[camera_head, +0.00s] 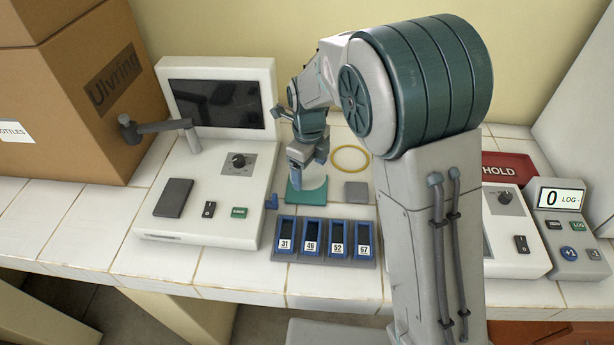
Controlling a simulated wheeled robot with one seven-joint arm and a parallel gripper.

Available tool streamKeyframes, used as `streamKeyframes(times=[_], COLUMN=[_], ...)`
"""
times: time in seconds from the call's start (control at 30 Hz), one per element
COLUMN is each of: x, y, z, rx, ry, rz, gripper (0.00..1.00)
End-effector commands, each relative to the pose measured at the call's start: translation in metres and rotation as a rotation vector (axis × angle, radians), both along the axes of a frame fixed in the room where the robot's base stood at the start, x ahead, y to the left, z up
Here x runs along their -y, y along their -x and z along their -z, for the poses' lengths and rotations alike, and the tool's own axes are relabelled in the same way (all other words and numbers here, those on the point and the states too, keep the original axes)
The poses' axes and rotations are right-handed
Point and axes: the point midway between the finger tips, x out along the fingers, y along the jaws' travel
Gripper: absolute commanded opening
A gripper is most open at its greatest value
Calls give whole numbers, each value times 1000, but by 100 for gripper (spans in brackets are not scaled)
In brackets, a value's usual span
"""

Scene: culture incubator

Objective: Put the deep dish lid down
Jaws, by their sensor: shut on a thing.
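My gripper (304,163) points down over a teal pad (294,197) on the tiled bench. A clear, pale round dish (316,184) shows under and beside the fingers, above the pad. The gripper is shut on the deep dish lid, but its fingers and my arm cover much of it, and the lid cannot be told apart from the dish. I cannot tell whether the lid touches the dish. A yellow ring (350,147) lies on the bench to the right of the gripper, with bare tile inside it.
A grey square (356,192) lies below the ring. A rack (325,255) of numbered blue-framed slots stands in front. A white console with a screen (215,104) is left. A red HOLD tray (505,168) and a counter (566,225) are right, beyond my arm.

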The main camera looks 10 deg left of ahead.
Motion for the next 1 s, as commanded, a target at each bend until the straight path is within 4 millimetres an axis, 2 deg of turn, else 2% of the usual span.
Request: streamKeyframes(times=[0.3, 0.73, 0.77, 0.8, 0.83, 1.0], x=[-2, -2, -2, -2, -2, -2], y=[1, 1, 0, 0, 0, 0], z=[38, 46, 45, 44, 44, 44], rx=[-2, 0, 0, 0, 0, 0], ry=[1, 1, 0, 0, 0, 0], rz=[-1, -1, -1, -1, -1, -1], gripper=[57, 57, 85, 96, 100, 100])
